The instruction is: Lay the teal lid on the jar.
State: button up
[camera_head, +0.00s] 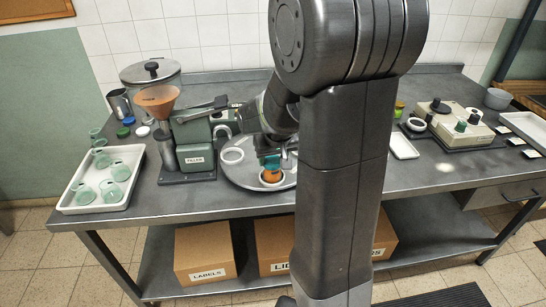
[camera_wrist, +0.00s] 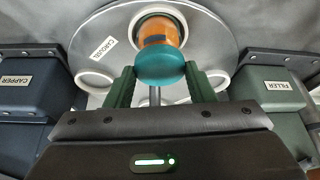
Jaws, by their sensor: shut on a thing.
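My gripper (camera_wrist: 159,72) is shut on the teal lid (camera_wrist: 161,64), with one green finger on each side of it. The orange jar (camera_wrist: 158,28) stands in a white ring on the round grey carousel (camera_wrist: 212,45). In the wrist view the lid overlaps the near part of the jar. In the head view the lid (camera_head: 271,160) shows just above the jar (camera_head: 271,177), under my gripper. I cannot tell whether lid and jar touch. My arm hides part of the carousel in the head view.
The filler (camera_head: 195,145) with its orange funnel stands left of the carousel. The capper (camera_wrist: 28,85) shows at the left in the wrist view. A white tray of green pieces (camera_head: 68,205) is at the far left. Empty white rings (camera_head: 232,155) sit on the carousel.

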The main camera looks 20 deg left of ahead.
jog(key=shift+f+b, duration=0.35)
jog(key=shift+b, duration=0.05)
dwell(0.8)
jog(key=o, duration=1.4)
jog(key=shift+r, duration=0.15)
jog(key=shift+r+p, duration=2.6)
jog(key=shift+r, duration=0.85)
jog(key=shift+f, duration=0.15)
jog(key=shift+f+b, duration=2.5)
jog(key=shift+f, duration=0.85)
jog(key=shift+r, duration=0.1)
